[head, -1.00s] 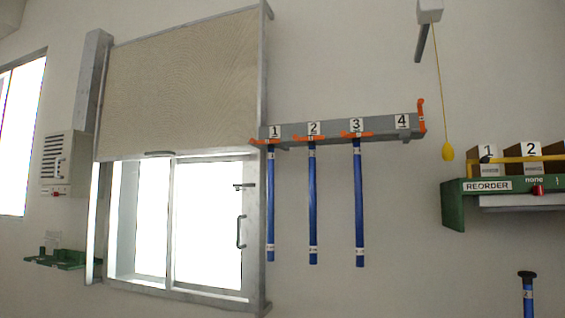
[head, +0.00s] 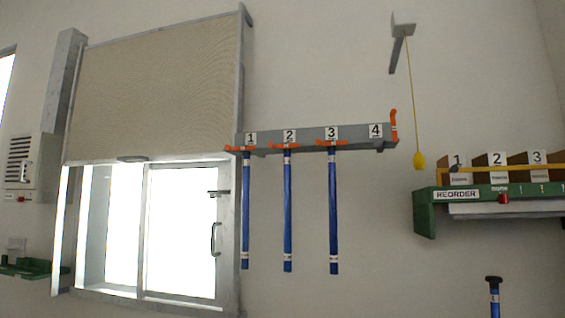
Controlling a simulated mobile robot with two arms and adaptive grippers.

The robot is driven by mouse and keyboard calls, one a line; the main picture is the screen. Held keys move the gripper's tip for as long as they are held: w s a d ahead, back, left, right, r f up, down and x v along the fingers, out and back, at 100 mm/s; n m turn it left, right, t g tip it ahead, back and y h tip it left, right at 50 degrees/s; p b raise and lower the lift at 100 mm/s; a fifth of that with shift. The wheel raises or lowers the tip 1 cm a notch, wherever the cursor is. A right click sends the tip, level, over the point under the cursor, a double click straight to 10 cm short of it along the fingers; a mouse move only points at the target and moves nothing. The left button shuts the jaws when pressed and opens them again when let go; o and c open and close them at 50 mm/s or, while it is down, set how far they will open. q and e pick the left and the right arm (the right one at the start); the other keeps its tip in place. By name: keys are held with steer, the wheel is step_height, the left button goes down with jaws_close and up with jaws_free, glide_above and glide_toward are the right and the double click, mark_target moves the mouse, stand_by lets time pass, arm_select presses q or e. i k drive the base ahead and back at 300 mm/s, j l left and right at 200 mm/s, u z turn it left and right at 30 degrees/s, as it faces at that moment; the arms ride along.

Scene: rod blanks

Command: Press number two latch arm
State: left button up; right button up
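The number two latch arm (head: 289,146) is an orange lever on the grey wall rack (head: 358,138), under the label 2 (head: 289,135). It lies flat, and a blue rod (head: 287,210) hangs below it. The latch arms at 1 (head: 247,148) and 3 (head: 331,143) also lie flat, each with a blue rod hanging below. The latch arm at 4 (head: 394,126) stands upright, with no rod under it. Neither of my grippers shows in the head view.
Left of the rack is a window (head: 180,230) with a half-lowered blind (head: 155,90). A yellow pull cord (head: 411,110) hangs to the right. A green REORDER shelf (head: 425,215) is at right, with a dark-topped blue rod (head: 494,298) standing below it.

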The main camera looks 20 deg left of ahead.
mark_target(271, 145)
steer(key=i+j+z, duration=0.25)
steer(key=i, duration=0.25)
steer(key=i+j+z, duration=0.2)
steer(key=i, duration=0.3)
steer(key=j, duration=0.1)
